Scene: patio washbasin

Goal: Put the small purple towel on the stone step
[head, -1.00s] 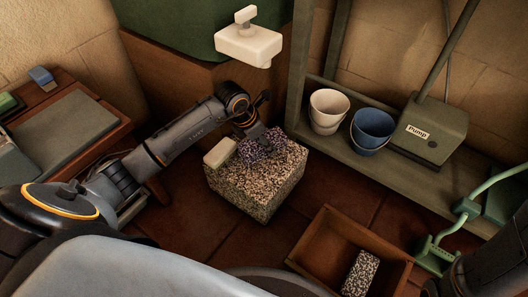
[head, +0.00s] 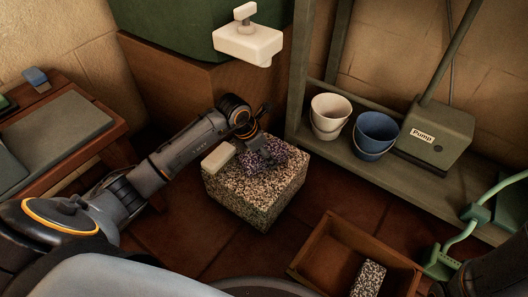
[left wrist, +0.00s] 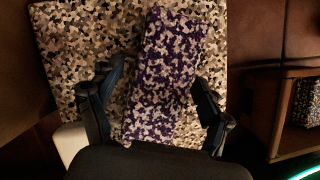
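The small purple towel (left wrist: 165,75), speckled purple and white, lies on top of the speckled stone step (head: 255,192). In the head view the towel (head: 282,158) is partly hidden by my left gripper (head: 262,155). In the left wrist view the left gripper's fingers (left wrist: 156,108) are apart, one on each side of the towel, with a visible gap at the left finger. My right gripper does not show; only part of the right arm is at the right edge.
A cream block (head: 218,157) sits on the step's left corner. A brown open crate (head: 325,262) with a speckled block (head: 368,278) stands to the right. A white bucket (head: 328,115) and a blue bucket (head: 374,133) stand on a shelf beside the pump (head: 437,135). A low table (head: 60,135) is left.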

